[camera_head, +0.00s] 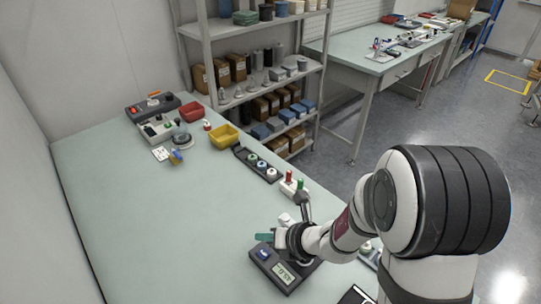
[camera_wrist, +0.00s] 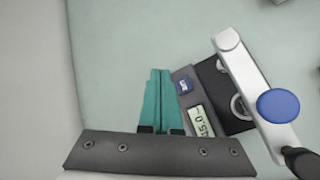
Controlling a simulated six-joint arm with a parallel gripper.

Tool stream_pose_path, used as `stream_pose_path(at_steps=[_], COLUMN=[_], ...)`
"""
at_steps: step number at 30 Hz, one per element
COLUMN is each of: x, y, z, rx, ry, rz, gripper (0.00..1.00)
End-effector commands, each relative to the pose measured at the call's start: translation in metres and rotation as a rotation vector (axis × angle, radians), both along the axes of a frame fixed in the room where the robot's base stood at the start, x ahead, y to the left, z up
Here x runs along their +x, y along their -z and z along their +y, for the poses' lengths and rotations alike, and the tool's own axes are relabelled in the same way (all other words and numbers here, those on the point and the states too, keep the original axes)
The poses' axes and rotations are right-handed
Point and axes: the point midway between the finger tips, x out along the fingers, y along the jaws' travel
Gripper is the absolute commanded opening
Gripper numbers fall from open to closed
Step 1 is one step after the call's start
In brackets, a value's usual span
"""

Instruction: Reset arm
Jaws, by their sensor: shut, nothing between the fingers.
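My gripper (camera_wrist: 157,102) shows in the wrist view with its two teal fingers together, shut and empty. In the head view my gripper (camera_head: 264,238) sits low over the black device with a digital display (camera_head: 286,274), near the table's front right part. In the wrist view this device (camera_wrist: 199,120) lies just right of the fingers, its display and blue button partly beside them. I cannot tell whether the fingers touch it. My arm reaches in from the right and hides part of the device.
A white bar with a round blue knob (camera_wrist: 278,106) stands close to the right of my gripper. On the pale green table (camera_head: 140,215) are a black tray with round parts (camera_head: 262,168), a yellow bin (camera_head: 224,137) and a red bin (camera_head: 192,111). The table's left and middle are clear.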

Motion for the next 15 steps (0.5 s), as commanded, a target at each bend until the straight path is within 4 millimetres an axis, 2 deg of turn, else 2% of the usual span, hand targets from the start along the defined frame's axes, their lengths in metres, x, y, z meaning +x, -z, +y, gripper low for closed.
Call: stream_pose_path(at_steps=[2, 4, 5, 6, 7, 9, 12, 15], x=[-0.01, -0.039, -0.059, -0.088, -0.112, -0.162, -0.213, -0.239], y=[-0.026, -0.065, -0.08, -0.096, -0.104, -0.112, -0.111, -0.11], z=[0.01, 0.025, 0.029, 0.03, 0.027, 0.008, -0.035, -0.073], rx=[-0.034, -0.112, -0.161, -0.235, -0.293, -0.436, -0.612, -0.724], ry=[-0.162, -0.47, -0.635, -0.864, -1.032, -1.408, -1.845, -2.126], rz=[-0.108, -0.298, -0.391, -0.511, -0.589, -0.727, -0.801, -0.784], gripper=[0.0, 0.0, 0.0, 0.0, 0.0, 0.0, 0.0, 0.0])
